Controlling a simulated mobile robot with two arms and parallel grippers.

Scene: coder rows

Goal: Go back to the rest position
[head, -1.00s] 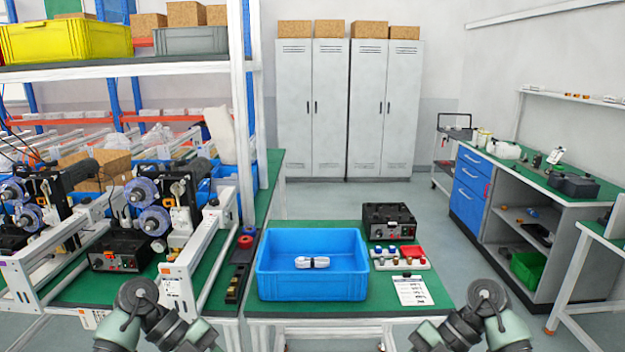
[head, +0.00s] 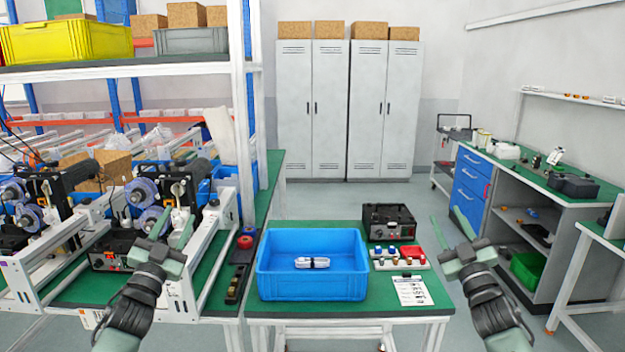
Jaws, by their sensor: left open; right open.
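My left gripper (head: 170,232) is raised at the lower left, in front of the coder machine on the left bench. It is open and empty. My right gripper (head: 455,238) is raised at the lower right, beside the right edge of the small green table (head: 400,312). It is open and empty. Both grippers are apart from the blue crate (head: 312,287) on the table between them. A white bundled item (head: 312,263) lies inside the crate.
Coder machines (head: 155,208) fill the left bench. A workbench with blue drawers (head: 470,187) stands right. Floor before the lockers (head: 347,108) is clear.

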